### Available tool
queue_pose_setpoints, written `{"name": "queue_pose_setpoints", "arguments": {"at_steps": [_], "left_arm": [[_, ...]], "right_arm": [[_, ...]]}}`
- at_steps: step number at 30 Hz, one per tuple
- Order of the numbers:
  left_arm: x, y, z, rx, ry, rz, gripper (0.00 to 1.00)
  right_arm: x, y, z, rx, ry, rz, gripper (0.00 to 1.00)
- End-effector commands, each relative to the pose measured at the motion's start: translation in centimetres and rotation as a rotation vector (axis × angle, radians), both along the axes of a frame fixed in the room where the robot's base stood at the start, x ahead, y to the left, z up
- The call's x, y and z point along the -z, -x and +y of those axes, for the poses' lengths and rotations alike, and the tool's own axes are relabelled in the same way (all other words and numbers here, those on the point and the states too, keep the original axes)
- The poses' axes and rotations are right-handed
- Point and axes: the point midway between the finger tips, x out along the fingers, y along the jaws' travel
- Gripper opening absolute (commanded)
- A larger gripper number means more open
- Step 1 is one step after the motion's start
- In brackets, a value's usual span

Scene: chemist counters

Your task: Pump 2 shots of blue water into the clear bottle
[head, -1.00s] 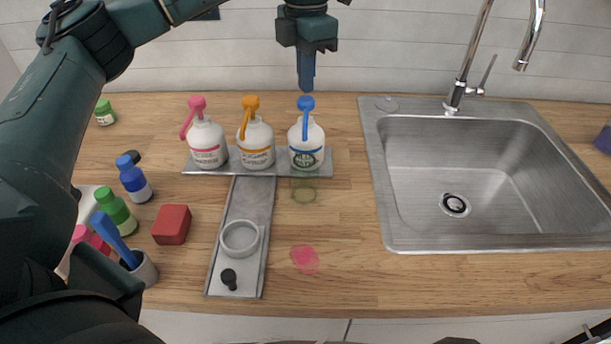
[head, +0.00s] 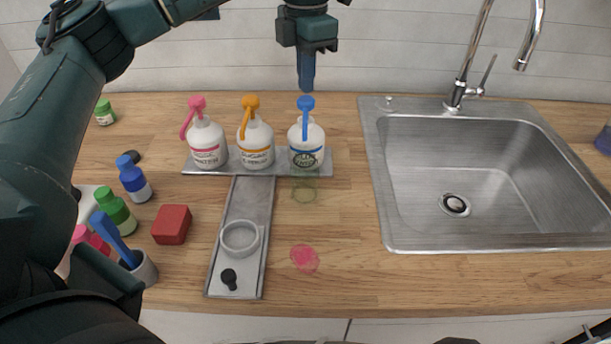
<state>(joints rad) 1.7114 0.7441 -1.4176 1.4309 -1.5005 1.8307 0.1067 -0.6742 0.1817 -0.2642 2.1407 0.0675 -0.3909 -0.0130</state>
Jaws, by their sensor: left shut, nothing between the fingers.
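The white bottle with the blue pump (head: 306,153) stands upright at the right end of a metal rack. Its blue pump head (head: 306,103) has a spout pointing toward me. The clear bottle (head: 304,188) is a faint see-through shape standing just in front of it, below the spout; I cannot tell how much liquid it holds. My left gripper (head: 307,88) points down right above the blue pump head, its blue fingers shut and empty. I cannot tell whether the fingertips touch the pump. My right gripper is not in view.
White bottles with pink (head: 207,143) and orange (head: 255,144) pumps share the rack (head: 228,183). A grey ring (head: 240,252) sits on the metal strip. A red block (head: 171,225) and small coloured bottles are at left. The sink (head: 376,180) is right. A pink spot (head: 305,258) marks the counter.

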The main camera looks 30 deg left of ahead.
Motion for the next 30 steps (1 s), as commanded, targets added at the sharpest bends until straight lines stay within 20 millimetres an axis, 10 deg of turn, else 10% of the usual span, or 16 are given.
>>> {"name": "queue_pose_setpoints", "arguments": {"at_steps": [30], "left_arm": [[3.2, 0.0, 0.0, 0.000, -0.001, 0.004, 0.00]], "right_arm": [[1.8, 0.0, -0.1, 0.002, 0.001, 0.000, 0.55]]}}
